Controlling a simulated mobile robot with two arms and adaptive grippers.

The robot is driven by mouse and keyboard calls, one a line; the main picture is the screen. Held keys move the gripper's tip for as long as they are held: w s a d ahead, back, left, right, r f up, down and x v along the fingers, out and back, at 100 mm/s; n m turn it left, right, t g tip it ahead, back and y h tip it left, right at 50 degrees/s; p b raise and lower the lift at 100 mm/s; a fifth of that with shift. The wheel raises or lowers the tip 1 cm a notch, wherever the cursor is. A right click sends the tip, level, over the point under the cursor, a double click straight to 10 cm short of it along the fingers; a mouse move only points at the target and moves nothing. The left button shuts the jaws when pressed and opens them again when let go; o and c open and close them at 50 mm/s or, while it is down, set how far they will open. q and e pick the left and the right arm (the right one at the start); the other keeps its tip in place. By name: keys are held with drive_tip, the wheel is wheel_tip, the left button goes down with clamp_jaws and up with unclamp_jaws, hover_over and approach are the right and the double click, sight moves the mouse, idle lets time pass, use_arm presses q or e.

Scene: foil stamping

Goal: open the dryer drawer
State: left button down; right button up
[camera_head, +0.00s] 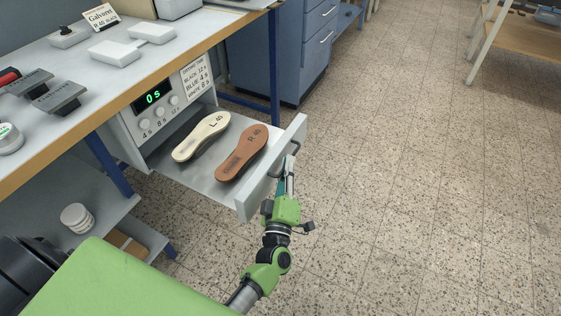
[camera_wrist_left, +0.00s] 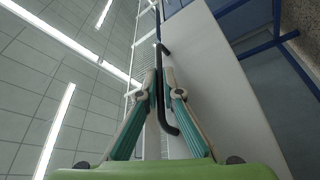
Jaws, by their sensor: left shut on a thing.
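The dryer drawer (camera_head: 256,192) stands pulled out from the dryer unit (camera_head: 150,122) under the table. A cream insole marked L 40 (camera_head: 201,137) and a brown insole marked R 40 (camera_head: 242,153) lie side by side in it. My left gripper (camera_head: 288,168) is at the outer side of the drawer's front panel. Its fingers are shut on the dark drawer handle (camera_wrist_left: 166,112), which shows between them in the left wrist view. Part of the handle is hidden by the fingers. My right gripper is not in view.
The dryer's display reads 0 s, above several knobs. The worktable (camera_head: 95,95) holds stamps and white blocks at the left. A blue cabinet (camera_head: 285,45) stands behind the drawer. The speckled floor (camera_head: 420,180) to the right is clear.

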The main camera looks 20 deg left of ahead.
use_arm(q)
drive_tip(key=shift+d+f, duration=0.1)
drive_tip(key=shift+d, duration=0.15)
drive_tip(key=c, duration=2.5)
unclamp_jaws()
drive_tip(key=shift+s, duration=0.1)
drive_tip(key=v, duration=1.2)
